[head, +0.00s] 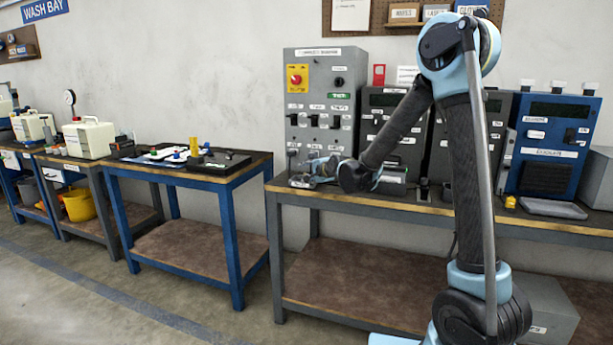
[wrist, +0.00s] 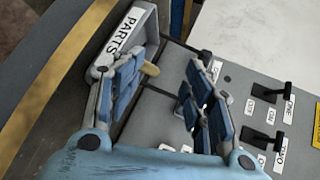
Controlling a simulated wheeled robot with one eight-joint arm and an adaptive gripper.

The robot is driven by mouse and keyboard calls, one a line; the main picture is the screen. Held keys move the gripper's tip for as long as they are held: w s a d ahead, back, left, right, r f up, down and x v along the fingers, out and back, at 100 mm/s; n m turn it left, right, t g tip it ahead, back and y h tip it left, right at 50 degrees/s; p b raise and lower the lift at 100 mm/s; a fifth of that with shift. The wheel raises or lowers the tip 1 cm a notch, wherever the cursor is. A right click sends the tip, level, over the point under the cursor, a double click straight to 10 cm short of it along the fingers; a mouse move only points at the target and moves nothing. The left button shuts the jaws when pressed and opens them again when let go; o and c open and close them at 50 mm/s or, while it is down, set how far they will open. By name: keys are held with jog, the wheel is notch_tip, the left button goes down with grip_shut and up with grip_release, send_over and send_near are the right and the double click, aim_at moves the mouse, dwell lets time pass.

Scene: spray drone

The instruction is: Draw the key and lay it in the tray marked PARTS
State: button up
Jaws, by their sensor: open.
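The tray marked PARTS (wrist: 151,24) is pale grey and shows at the upper left of the wrist view, near the bench edge. My gripper (wrist: 165,88) is open, its blue-padded fingers apart. The left finger overlaps the near end of the tray and hides part of its inside. A small tan piece (wrist: 151,69) sticks out beside that finger at the tray's edge; I cannot tell whether it is the key. Nothing shows clasped between the fingers. In the head view my gripper (head: 318,172) is low over the left end of the grey bench.
A grey control cabinet (head: 325,75) with a red button on a yellow panel stands behind my gripper. Its black toggle switches (wrist: 282,90) are close to the right finger. A blue unit (head: 552,140) stands farther right. A blue-legged table (head: 185,172) is to the left.

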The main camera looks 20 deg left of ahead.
jog(key=v, duration=1)
jog(key=shift+d, duration=0.25)
jog(key=shift+r, duration=0.1)
jog(key=s+d+f+n+g+h, duration=0.1)
jog(key=s+d+f+n+h, duration=0.3)
jog(key=d, duration=0.8)
jog(key=s+d+n+g+h, duration=0.1)
jog(key=s+d+g, duration=0.1)
jog(key=s+d, duration=0.8)
jog(key=s+d+f+n+g+h, duration=0.2)
jog(key=s+d+f, duration=0.3)
jog(key=s+d, duration=0.5)
jog(key=s+d+f+n+g+h, duration=0.2)
jog(key=s+d+f, duration=0.3)
jog(key=s+d, duration=0.5)
jog(key=shift+d+g+h, duration=0.3)
jog(key=shift+d+h, duration=0.1)
jog(key=shift+d, duration=0.1)
